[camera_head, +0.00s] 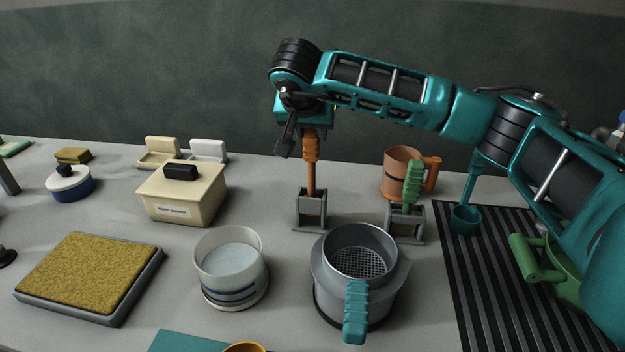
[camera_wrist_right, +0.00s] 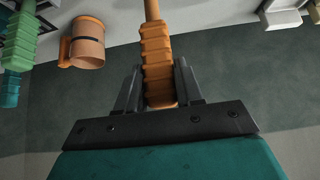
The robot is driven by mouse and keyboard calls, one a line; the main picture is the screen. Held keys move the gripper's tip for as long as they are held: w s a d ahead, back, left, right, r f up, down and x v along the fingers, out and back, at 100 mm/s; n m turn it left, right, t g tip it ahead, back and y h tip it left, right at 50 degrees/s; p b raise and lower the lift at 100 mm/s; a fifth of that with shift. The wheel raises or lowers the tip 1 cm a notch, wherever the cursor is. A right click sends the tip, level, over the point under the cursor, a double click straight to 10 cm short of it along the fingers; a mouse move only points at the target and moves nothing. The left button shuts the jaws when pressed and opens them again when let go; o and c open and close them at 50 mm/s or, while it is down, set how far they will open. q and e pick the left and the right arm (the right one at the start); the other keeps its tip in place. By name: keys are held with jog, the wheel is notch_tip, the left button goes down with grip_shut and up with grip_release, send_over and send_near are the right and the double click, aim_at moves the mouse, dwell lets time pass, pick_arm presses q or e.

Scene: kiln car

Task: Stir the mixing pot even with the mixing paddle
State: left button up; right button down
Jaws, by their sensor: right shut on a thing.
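The mixing paddle (camera_head: 311,165) has a ribbed orange handle and a tan shaft. It stands upright, its lower end at a grey stand (camera_head: 310,212) that hides its tip. My right gripper (camera_head: 309,134) is shut on the top of the handle. In the right wrist view the orange handle (camera_wrist_right: 157,60) sits between the fingers of my right gripper (camera_wrist_right: 158,82). The mixing pot (camera_head: 231,265), white with blue bands, stands in front and to the left of the stand, with pale grey-blue contents at an apparently even level.
A grey sieve pot (camera_head: 325,285) with a teal handle stands right of the mixing pot. A second stand (camera_head: 405,222) holds a green-handled tool (camera_head: 412,185), near an orange mug (camera_head: 397,172). A lidded cream box (camera_head: 180,195) and yellow-topped tray (camera_head: 92,275) are left.

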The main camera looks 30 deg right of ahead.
jog(key=shift+r, duration=0.15)
jog(key=shift+r+p, duration=0.8)
jog(key=shift+r, duration=0.25)
dwell(0.4)
jog(key=shift+r+p, duration=0.8)
jog(key=shift+p, duration=0.05)
jog(key=shift+r, duration=0.1)
jog(key=shift+r+p, duration=0.8)
jog(key=shift+r, duration=0.95)
